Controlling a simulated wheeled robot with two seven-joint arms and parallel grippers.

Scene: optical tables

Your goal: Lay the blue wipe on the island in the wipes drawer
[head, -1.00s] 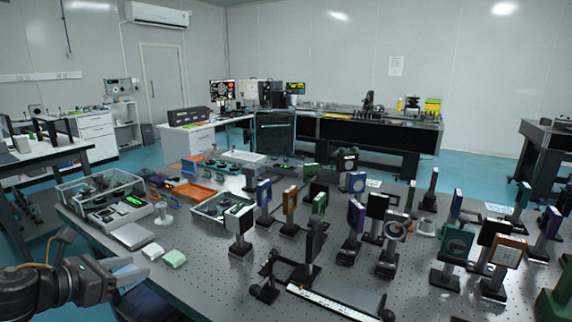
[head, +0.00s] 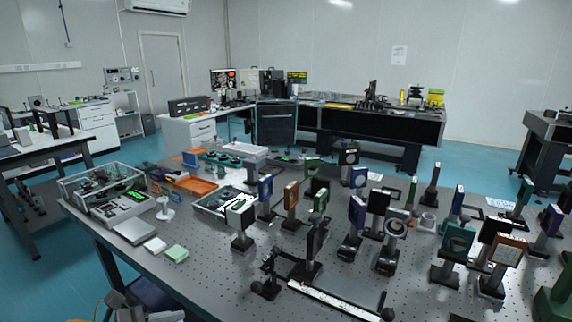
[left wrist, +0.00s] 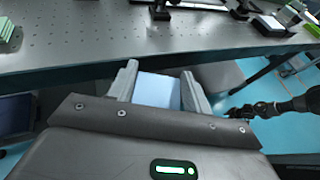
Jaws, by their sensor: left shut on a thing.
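The blue wipe (left wrist: 157,90) is between the two fingers of my left gripper (left wrist: 158,82) in the left wrist view, and the gripper is shut on it. They are in front of and below the near edge of the optical table (left wrist: 60,58). In the head view only a small part of my left gripper (head: 160,316) shows at the bottom edge. At the right of the left wrist view a dark jointed arm (left wrist: 285,108) shows, seemingly my right one; its jaw state is unclear. I cannot identify the wipes drawer in either view.
A green pad (head: 177,253) and a white pad (head: 155,245) lie near the table's left edge. Many optic mounts (head: 241,222) crowd the tabletop. White drawer cabinets (head: 97,125) stand at the back left. Blue floor is open to the left of the table.

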